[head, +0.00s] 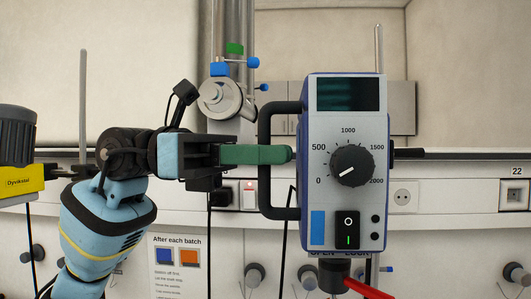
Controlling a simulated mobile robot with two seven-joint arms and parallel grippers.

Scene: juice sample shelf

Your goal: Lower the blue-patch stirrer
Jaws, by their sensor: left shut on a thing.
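The blue-patch stirrer (345,130) is upright in the middle of the head view. It has a dark display, a black dial, a power switch and a blue patch (317,226) at its lower left. A black loop handle (266,190) sticks out on its left side. My left gripper (284,154) comes in from the left, its green fingers shut on the handle's upright bar. The fingers cover part of the bar. A red lever (368,289) and a black part (334,275) show below the stirrer, partly cut off. My right gripper is not in view.
A yellow and black device (20,180) is at the left edge. Thin rods stand at left and right. A sign (176,265), sockets and several wall knobs are behind.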

